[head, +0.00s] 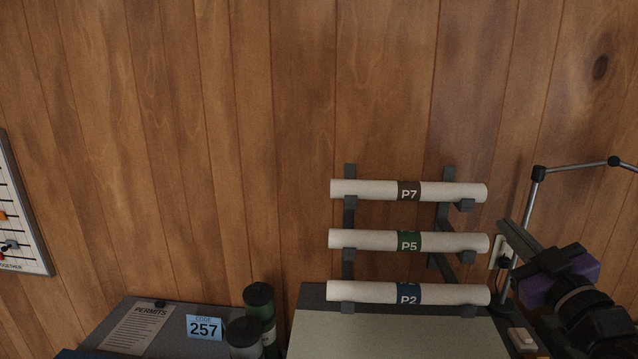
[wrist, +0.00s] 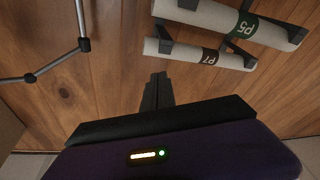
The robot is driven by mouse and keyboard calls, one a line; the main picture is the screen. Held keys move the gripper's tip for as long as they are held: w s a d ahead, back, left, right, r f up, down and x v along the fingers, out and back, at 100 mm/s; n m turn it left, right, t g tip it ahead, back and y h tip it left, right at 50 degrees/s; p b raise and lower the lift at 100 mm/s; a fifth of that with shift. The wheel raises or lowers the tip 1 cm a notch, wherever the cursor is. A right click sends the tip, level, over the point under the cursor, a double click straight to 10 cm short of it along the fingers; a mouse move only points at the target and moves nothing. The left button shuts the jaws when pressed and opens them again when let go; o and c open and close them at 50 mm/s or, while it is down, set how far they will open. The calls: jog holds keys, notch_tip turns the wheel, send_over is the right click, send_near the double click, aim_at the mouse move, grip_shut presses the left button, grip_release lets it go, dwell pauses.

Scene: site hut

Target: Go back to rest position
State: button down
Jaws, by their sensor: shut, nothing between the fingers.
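My gripper (head: 510,229) is at the right of the head view, close to the right ends of the rolled sheets on the wall rack. Its dark fingers are together with nothing between them. In the wrist view the gripper (wrist: 158,80) points at the wood wall, and its fingertips are apart from the rolls. Part of my arm is cut off by the lower right edge of the head view.
A wall rack (head: 349,210) holds rolls P7 (head: 360,190), P5 (head: 360,239) and P2 (head: 360,292). A jointed metal lamp arm (head: 528,220) stands just behind my gripper. Dark canisters (head: 259,305) and a permits sheet (head: 140,328) are at lower left.

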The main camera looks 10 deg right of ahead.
jog(key=s+a+f+m+g, duration=0.1)
jog(key=s+a+f, duration=0.6)
jog(key=s, duration=0.7)
jog(key=s+a+f+m+g, duration=0.2)
jog(key=s+a+f, duration=0.5)
jog(key=s, duration=0.7)
jog(key=s+a+f+m+g+y, duration=0.1)
jog(key=s+a+f+g, duration=0.1)
jog(key=s+a+f, duration=0.5)
jog(key=s+f, duration=0.4)
jog(key=s, duration=0.3)
jog(key=shift+m, duration=0.3)
